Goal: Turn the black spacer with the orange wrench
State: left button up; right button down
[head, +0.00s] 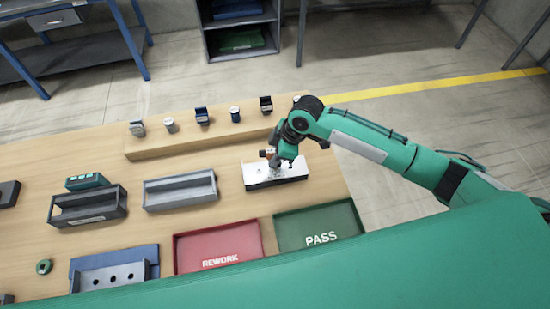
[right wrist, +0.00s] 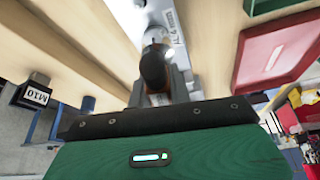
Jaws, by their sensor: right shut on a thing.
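My right gripper (head: 286,158) is low over the white block (head: 262,183) on the table, at the centre right in the head view. It is shut on the orange wrench (head: 267,152), of which only a small orange part shows beside the gripper. In the right wrist view the wrench's dark, orange-brown handle (right wrist: 153,66) sits between the fingers (right wrist: 160,92), and its far end reaches toward the pale block. I cannot make out the black spacer; it is hidden or too small. My left gripper is not in view.
A red REWORK tray (head: 190,262) and a green PASS tray (head: 345,218) lie at the near side. A grey open bin (head: 180,193) stands left of the block. Several small parts stand on the raised wooden shelf (head: 150,147) behind. The table between bin and block is clear.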

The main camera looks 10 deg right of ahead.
jog(key=shift+n+g, duration=0.3)
jog(key=shift+n, duration=0.5)
jog(key=shift+r+p, duration=2.3)
jog(key=shift+r, duration=0.25)
jog(key=shift+f, duration=0.1)
